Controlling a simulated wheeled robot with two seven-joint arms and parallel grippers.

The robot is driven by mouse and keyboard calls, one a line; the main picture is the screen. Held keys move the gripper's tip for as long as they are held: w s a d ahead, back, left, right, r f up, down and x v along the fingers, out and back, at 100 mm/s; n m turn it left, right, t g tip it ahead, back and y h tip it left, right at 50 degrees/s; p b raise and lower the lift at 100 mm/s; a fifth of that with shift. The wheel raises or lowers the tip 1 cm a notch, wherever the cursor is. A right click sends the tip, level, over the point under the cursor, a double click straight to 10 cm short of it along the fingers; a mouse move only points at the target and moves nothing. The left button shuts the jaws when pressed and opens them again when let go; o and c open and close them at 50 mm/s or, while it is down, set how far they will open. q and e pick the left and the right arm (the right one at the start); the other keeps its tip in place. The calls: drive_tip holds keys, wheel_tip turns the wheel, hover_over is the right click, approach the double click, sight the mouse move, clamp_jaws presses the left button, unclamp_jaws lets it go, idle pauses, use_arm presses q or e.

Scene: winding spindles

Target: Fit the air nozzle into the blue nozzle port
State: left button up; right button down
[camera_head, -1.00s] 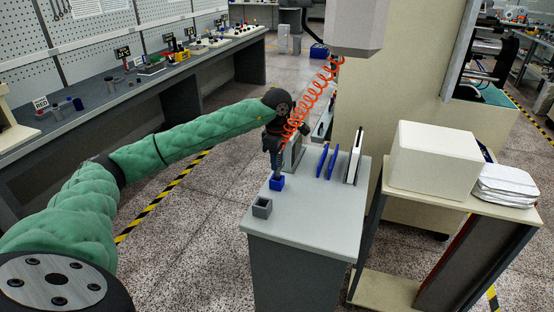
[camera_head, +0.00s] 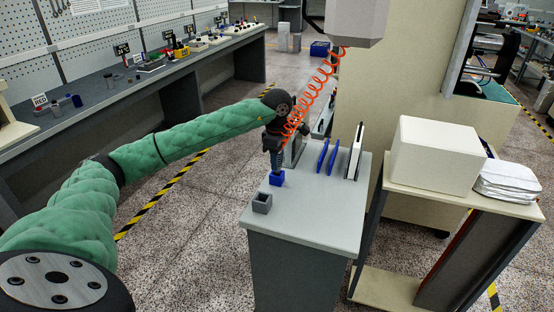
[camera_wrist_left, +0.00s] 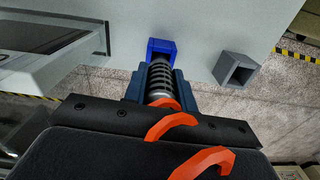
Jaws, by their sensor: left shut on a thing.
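My left gripper (camera_head: 276,168) points down at the near-left part of the grey cabinet top, right over the blue nozzle port (camera_head: 277,181). It is shut on the air nozzle (camera_wrist_left: 160,80), a ribbed grey cylinder with an orange coiled hose (camera_head: 316,92) that runs up to the right. In the left wrist view, the nozzle lies between the finger pads and lines up closely with the blue port (camera_wrist_left: 163,47). The nozzle's tip is hidden, so I cannot tell whether it is inside the port. My right gripper is not in view.
A grey square socket (camera_head: 262,203) sits just in front of the blue port. Blue upright plates (camera_head: 327,157) and a white panel (camera_head: 355,152) stand to the right on the cabinet top (camera_head: 310,215). A white box (camera_head: 436,155) is on the shelf further right.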

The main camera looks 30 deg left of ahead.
use_arm(q)
drive_tip(key=shift+f+b, duration=0.45)
drive_tip(key=shift+f, duration=0.2)
drive_tip(key=o, duration=1.1)
drive_tip(key=shift+r, duration=0.1)
drive_tip(key=shift+r, duration=0.4)
drive_tip(key=shift+r+b, duration=1.05)
drive_tip(key=shift+r, duration=2.45)
